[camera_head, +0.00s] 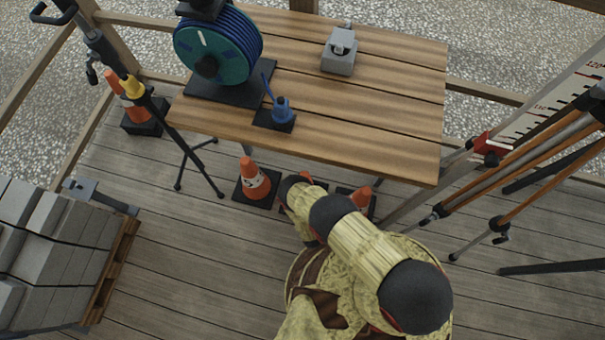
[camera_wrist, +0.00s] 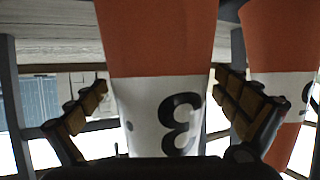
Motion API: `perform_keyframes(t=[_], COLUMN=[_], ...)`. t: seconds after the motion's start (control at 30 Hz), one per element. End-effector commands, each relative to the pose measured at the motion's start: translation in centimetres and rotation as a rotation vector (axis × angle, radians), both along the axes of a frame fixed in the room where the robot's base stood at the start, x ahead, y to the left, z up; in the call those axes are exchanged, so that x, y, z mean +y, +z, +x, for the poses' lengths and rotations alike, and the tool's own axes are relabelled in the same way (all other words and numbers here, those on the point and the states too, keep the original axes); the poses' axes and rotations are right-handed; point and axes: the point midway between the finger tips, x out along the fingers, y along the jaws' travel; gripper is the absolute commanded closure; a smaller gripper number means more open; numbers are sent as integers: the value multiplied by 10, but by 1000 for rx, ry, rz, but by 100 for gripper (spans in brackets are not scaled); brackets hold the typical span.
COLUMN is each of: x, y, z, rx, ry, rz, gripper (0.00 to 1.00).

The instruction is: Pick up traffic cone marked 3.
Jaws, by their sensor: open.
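The traffic cone marked 3 (camera_wrist: 157,40) fills the middle of the wrist view, orange with a white band bearing a black 3. My gripper (camera_wrist: 160,86) is open, with one finger on each side of this cone; I cannot tell whether either finger touches it. A second orange and white cone (camera_wrist: 283,45) stands to the right, its mark cut off. In the head view, a cone (camera_head: 255,180) stands left of my arm, and parts of two others, a middle cone (camera_head: 307,180) and a right cone (camera_head: 359,197), show beyond it. My arm hides the gripper there.
A wooden table (camera_head: 400,100) stands just beyond the cones, holding a hose reel (camera_head: 215,45), a blue item (camera_head: 282,110) and a grey device (camera_head: 340,50). Another cone (camera_head: 115,84) stands back left. Blocks (camera_head: 60,230) lie left, tripod legs (camera_head: 540,165) right.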

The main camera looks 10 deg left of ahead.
Motion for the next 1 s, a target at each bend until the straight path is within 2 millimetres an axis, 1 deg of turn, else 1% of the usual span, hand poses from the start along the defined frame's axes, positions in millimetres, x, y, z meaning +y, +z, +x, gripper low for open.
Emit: perform_keyframes(t=[0.17, 1.0], x=[0, -1], y=[0, 0], z=[0, 0], rx=[0, 0], ry=[0, -2], rz=[0, -1], gripper=[0, 48])
